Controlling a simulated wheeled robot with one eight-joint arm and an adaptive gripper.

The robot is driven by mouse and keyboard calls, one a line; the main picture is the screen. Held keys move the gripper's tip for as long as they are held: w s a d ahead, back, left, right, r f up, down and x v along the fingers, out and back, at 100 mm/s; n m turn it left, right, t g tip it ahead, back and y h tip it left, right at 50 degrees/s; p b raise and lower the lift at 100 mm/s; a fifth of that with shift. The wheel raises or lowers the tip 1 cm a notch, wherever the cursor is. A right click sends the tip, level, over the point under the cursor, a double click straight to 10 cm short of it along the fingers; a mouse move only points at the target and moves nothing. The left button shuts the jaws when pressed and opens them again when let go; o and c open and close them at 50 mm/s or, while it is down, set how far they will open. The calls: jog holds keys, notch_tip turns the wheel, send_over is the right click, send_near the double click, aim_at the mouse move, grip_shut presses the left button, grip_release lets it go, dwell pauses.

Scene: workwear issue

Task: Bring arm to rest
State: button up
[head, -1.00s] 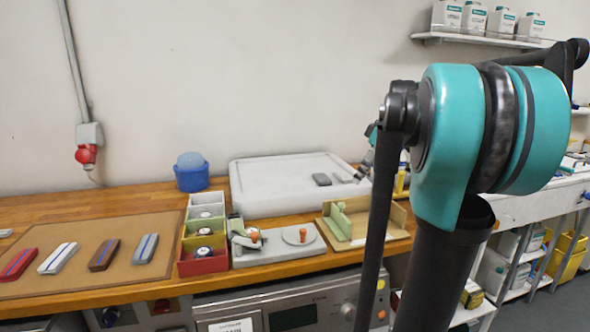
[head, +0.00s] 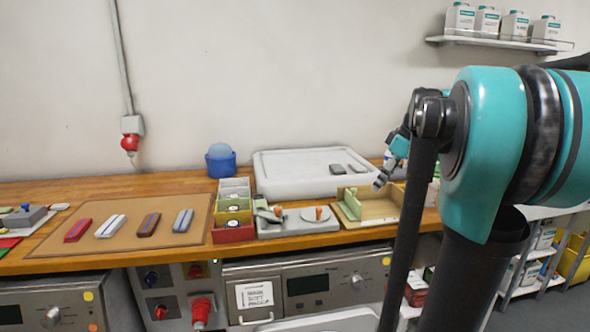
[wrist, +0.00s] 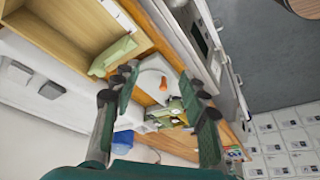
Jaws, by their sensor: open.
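My gripper (head: 382,180) hangs at the right end of the workbench in the head view, partly behind my own arm. It is near a wooden tray with a green block (head: 352,204), and I cannot tell the exact gap. In the wrist view the two fingers of my gripper (wrist: 162,85) are spread apart with nothing held between them. Beyond the fingertips, the grey fixture with an orange knob (wrist: 155,72) shows in the wrist view. The wooden tray (wrist: 85,22) is at the upper left there.
The wooden bench (head: 100,262) carries a brown mat (head: 60,240) with several bar-shaped pieces, stacked coloured bins (head: 233,234), a blue tub (head: 220,165) and a white case (head: 285,182). A shelf with white bottles (head: 490,42) is on the wall.

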jog(key=s+a+f+m+h, duration=0.1)
jog(key=s+a+f+m, duration=0.1)
jog(key=s+f, duration=0.5)
jog(key=s+a+f+m+t+h, duration=0.1)
jog(key=s+f+m, duration=0.4)
jog(key=f, duration=0.7)
jog(key=s+a+f+m+h, duration=0.1)
jog(key=s+a+f+m, duration=0.2)
jog(key=s+f, duration=0.6)
jog(key=shift+a+f+m+t+h, duration=0.3)
jog(key=shift+a+f+m, duration=0.1)
jog(key=shift+f, duration=0.3)
